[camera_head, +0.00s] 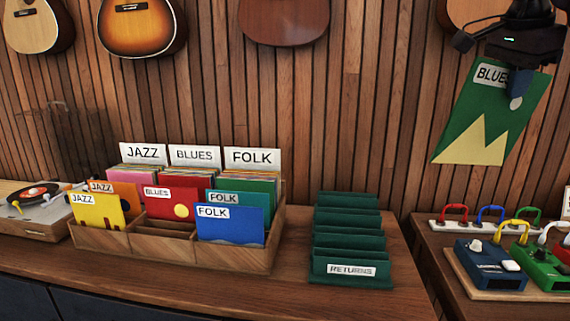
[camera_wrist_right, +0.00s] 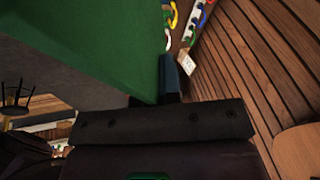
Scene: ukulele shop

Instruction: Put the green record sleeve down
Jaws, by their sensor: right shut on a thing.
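The green record sleeve (camera_head: 476,120) has a BLUES label and a yellow zigzag shape. It hangs tilted in the air at the upper right, above the pedal table. My right gripper (camera_head: 517,90) is shut on its upper edge near the label. In the right wrist view the sleeve (camera_wrist_right: 80,45) fills the upper left, beside a dark finger (camera_wrist_right: 172,76). The wooden record crate (camera_head: 180,249) stands left of centre with JAZZ, BLUES and FOLK dividers. Its front middle compartment (camera_head: 165,229) shows no sleeve. My left gripper is not in view.
A dark green RETURNS rack (camera_head: 347,239) with empty slots stands right of the crate. A record player (camera_head: 35,205) is at the far left. Coloured pedals (camera_head: 490,264) and cables cover the right table. Guitars (camera_head: 143,27) hang on the slatted wall.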

